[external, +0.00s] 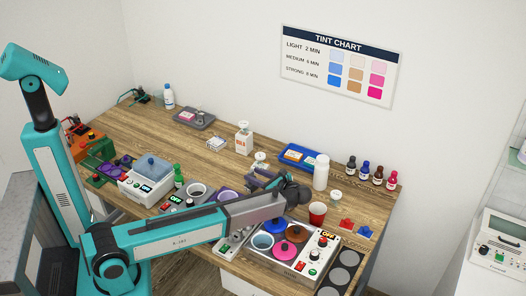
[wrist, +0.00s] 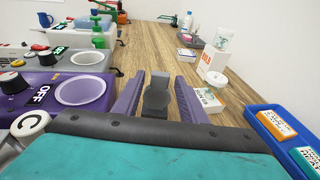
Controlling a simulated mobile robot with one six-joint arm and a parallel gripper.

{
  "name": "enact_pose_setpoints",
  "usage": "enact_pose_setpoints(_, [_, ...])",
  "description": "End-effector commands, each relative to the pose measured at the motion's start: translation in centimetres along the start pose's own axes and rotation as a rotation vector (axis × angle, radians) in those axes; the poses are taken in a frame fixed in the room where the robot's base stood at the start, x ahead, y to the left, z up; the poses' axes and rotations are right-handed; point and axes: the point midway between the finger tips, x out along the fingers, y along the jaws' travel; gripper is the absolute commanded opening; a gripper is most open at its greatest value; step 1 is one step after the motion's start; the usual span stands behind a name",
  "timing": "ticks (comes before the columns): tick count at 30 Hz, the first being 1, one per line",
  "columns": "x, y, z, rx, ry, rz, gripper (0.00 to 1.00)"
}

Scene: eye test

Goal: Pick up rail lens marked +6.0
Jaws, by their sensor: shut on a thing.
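My gripper (wrist: 158,80) shows in the wrist view as two purple fingers. They are shut on a dark grey piece (wrist: 156,99) with a rounded lower part and a squarish top, which stands between them. It may be the rail lens, but I can read no +6.0 mark on it. In the external view my gripper (external: 258,181) is over the middle of the wooden table, right of the purple machine. The held piece cannot be made out clearly there.
A blue tray (wrist: 284,142) with small boxes and a white box (wrist: 214,66) are to the right. A white bottle (external: 321,172) and a red cup (external: 317,213) stand nearby. Bare wood lies ahead.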

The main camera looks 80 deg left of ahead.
Motion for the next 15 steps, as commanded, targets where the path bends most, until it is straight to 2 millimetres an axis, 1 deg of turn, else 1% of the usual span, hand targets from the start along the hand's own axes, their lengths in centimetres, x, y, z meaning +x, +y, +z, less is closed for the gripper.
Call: enact_pose_setpoints(15, [-1.2, 0.0, 6.1, -0.002, 0.000, -0.001, 0.00])
